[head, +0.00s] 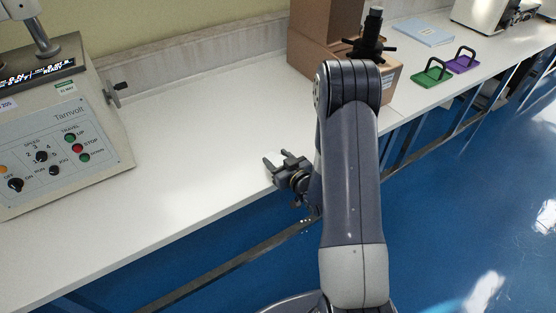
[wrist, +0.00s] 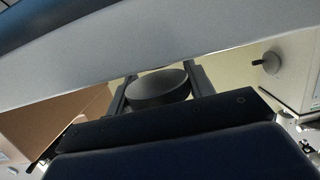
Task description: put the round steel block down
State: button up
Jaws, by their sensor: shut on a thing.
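The round steel block (wrist: 160,88) shows in the wrist view as a dark grey disc between the two fingers of my gripper (wrist: 159,80). My gripper is shut on it, one finger at each side. In the head view my gripper (head: 271,164) is over the front edge of the white bench (head: 215,150), left of my arm. I cannot make out the block clearly there. The white bench (wrist: 210,38) also crosses the upper part of the wrist view, close to the disc. I cannot tell whether the block touches the bench.
A tester with a control panel (head: 60,145) stands at the left, its side knob facing the clear bench middle. Cardboard boxes (head: 310,55) stand behind my arm.

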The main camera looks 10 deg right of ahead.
jog(key=shift+f, duration=0.3)
